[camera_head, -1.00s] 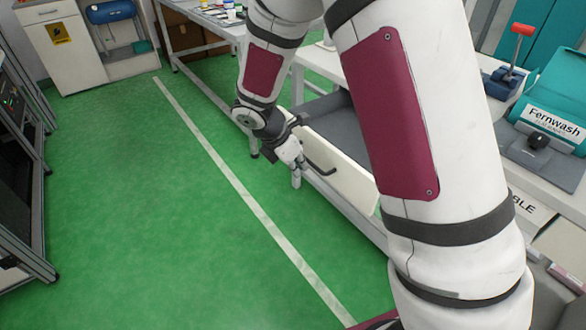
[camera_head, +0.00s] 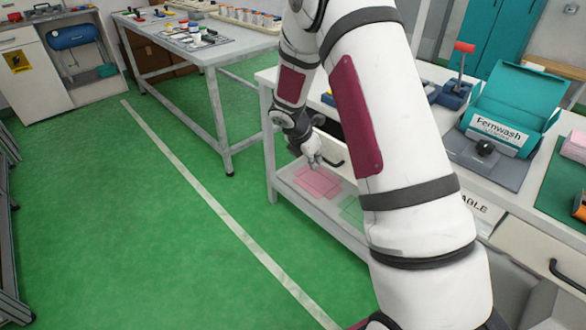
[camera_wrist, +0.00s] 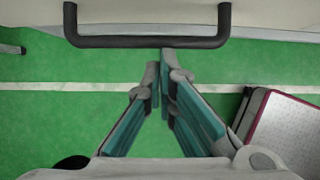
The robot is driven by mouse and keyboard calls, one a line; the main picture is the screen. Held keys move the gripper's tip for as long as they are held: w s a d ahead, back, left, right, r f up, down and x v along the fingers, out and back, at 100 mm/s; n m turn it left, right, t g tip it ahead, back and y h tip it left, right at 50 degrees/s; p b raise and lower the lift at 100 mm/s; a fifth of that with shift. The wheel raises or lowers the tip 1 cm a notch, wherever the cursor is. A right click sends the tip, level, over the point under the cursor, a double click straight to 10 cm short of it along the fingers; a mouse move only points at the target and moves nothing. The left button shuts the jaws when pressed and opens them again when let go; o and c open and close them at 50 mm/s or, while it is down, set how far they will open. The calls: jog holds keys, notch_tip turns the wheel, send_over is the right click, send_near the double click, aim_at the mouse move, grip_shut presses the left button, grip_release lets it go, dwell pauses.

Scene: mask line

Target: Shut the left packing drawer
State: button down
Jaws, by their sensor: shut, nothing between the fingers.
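The left packing drawer shows as a pale front (camera_head: 333,152) under the bench top in the head view, partly hidden behind my arm. A grey strip shows behind its top edge; I cannot tell how far it stands out. Its black bar handle (camera_wrist: 148,41) crosses the top of the wrist view, with the pale front behind it. My gripper (camera_head: 314,160) is at the left end of the drawer front. In the wrist view my gripper (camera_wrist: 163,68) is shut and empty, its tips just below the handle in the picture; contact is unclear.
A lower shelf (camera_head: 287,180) with pink and green marked outlines lies under the drawer. The bench top holds a teal Fernwash box (camera_head: 505,120) and a red-handled tool (camera_head: 459,75). Another handled drawer (camera_head: 525,245) is at right. Green floor (camera_head: 120,210) at left is clear.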

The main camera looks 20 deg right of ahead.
aim_at(334, 147)
jog(key=w+d, duration=0.1)
jog(key=d, duration=0.2)
jog(key=w+d+p, duration=0.1)
jog(key=d, duration=0.4)
jog(key=shift+w+d+p, duration=0.3)
jog(key=shift+w+d, duration=0.05)
jog(key=shift+w, duration=0.05)
